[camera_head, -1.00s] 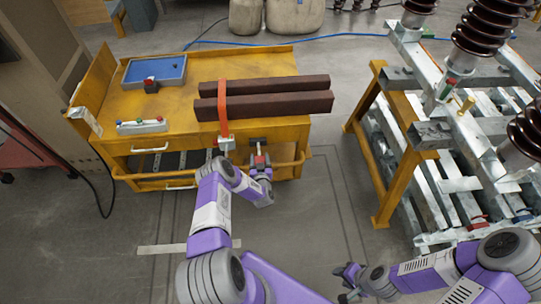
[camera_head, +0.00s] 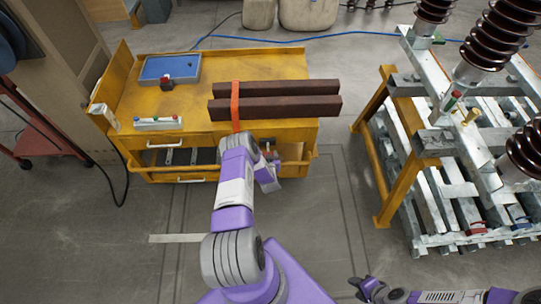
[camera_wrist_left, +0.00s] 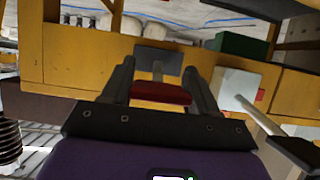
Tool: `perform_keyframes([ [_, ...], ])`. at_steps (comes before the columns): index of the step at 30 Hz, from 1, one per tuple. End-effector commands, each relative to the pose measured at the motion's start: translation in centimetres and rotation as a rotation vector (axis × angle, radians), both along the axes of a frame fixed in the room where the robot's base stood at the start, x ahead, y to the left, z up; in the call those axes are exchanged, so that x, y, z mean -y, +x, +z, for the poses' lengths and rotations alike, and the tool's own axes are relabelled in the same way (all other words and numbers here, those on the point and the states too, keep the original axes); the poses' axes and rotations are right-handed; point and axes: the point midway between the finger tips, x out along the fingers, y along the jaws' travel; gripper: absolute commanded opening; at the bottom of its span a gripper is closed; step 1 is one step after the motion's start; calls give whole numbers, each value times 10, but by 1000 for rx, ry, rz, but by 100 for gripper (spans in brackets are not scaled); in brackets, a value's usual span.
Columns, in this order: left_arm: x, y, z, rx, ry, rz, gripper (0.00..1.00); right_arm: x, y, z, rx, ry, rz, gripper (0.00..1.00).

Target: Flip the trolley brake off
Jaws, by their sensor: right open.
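The yellow trolley (camera_head: 225,128) stands ahead at the left. My left gripper (camera_head: 271,170) is at its front, toward the right end, mostly hidden by my own wrist in the head view. In the left wrist view, a red lever pad (camera_wrist_left: 160,93) on a grey stem and plate (camera_wrist_left: 157,60) is on the trolley's yellow side. The fingers of my left gripper (camera_wrist_left: 160,82) stand apart, one on each side of the red pad. Whether they touch it is unclear. My right gripper (camera_head: 365,287) is open and empty, low over the floor.
On the trolley lie two dark brown bars (camera_head: 275,106) under an orange strap (camera_head: 235,105), a blue tray (camera_head: 170,68) and a button box (camera_head: 158,123). A yellow-legged rack (camera_head: 400,185) with metal beams and insulators stands at the right. Floor between is clear.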

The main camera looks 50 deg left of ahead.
Motion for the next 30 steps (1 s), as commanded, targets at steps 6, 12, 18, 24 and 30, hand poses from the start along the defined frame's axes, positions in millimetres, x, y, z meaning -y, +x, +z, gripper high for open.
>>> perform_keyframes([
  [6, 1, 1, 0, 0, 1, -1, 79, 0, 0, 0, 0, 0, 0, 43],
  [12, 1, 0, 1, 0, 1, 0, 79, 0, 0, 1, 0, 0, 0, 43],
  [18, 17, -12, 12, -1, -2, -2, 79, 0, 0, 11, 0, 0, 0, 43],
  [24, 39, -31, 26, -2, -1, -3, 79, 0, 0, 21, 0, 0, 0, 43],
  [30, 51, -42, 33, 0, 0, -1, 79, 0, 0, 25, 0, 0, 0, 43],
])
